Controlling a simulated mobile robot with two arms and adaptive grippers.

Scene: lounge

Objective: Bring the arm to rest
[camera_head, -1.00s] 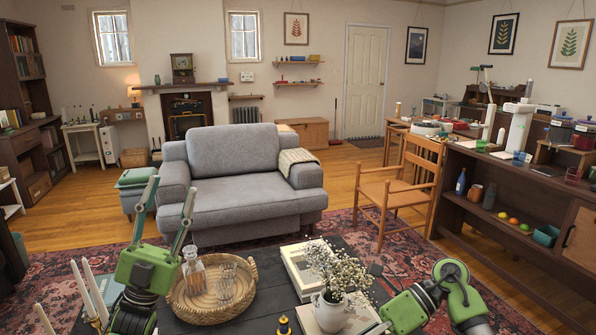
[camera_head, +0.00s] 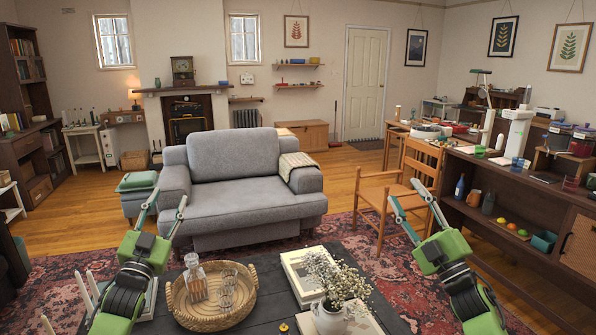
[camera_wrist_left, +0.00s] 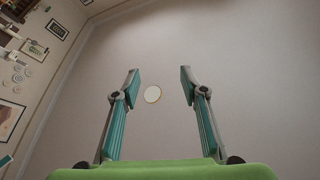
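My left gripper (camera_head: 166,206) is raised at the left of the dark coffee table, its two fingers apart and pointing up and away.
The coffee table (camera_head: 274,296) holds a wicker tray (camera_head: 205,318) with a decanter and glass, books, a vase of white flowers (camera_head: 337,283) and white candles. A grey sofa (camera_head: 245,205) stands behind. A wooden chair (camera_head: 392,192) and a dark sideboard (camera_head: 520,190) are at the right.

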